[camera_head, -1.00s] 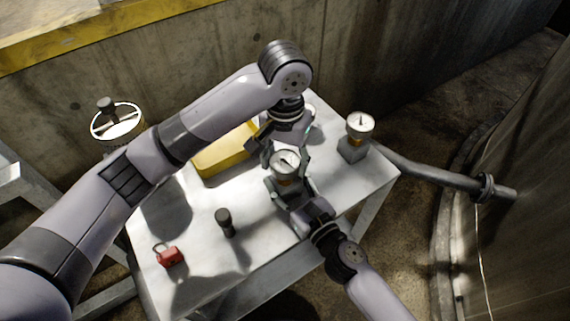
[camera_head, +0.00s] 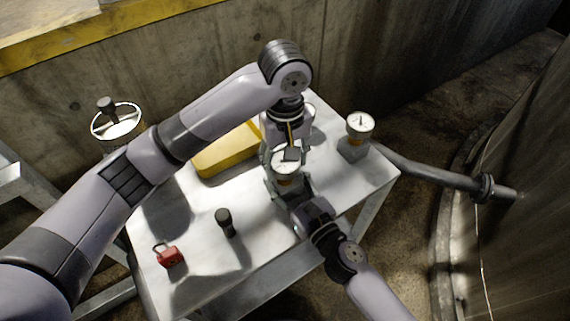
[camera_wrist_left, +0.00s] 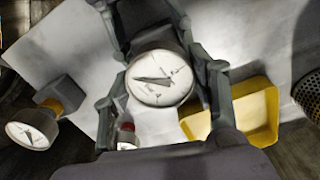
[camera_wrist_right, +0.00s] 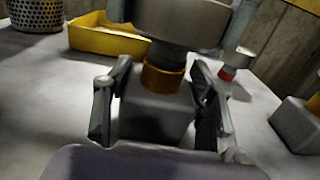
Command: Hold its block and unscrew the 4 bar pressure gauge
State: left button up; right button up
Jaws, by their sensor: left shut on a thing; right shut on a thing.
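A round white-faced pressure gauge (camera_head: 286,165) stands upright over a grey block on the table; its bar marking is too small to read. My left gripper (camera_head: 284,158) reaches down from above and is shut around the gauge's rim; the dial (camera_wrist_left: 160,80) sits between its fingers in the left wrist view. My right gripper (camera_wrist_right: 157,112) is shut on the grey block (camera_wrist_right: 155,120), one finger on each side. A brass collar (camera_wrist_right: 162,77) shows between block and gauge; I cannot tell how far it is threaded in.
A second gauge (camera_head: 360,123) on its block stands to the right on the table. A yellow tray (camera_head: 222,157) lies behind left. A dark knobbed piece (camera_head: 225,222) and red padlock (camera_head: 168,256) are front left. A perforated basket (camera_wrist_right: 35,12) and small red-and-white item (camera_wrist_right: 228,73) stand nearby.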

pick_arm(q)
jog(key=shift+n, duration=0.3)
jog(key=n, duration=0.4)
jog(key=shift+n, duration=0.4)
jog(key=o, duration=1.4)
jog(key=shift+c, duration=0.2)
jog(key=shift+c, duration=0.3)
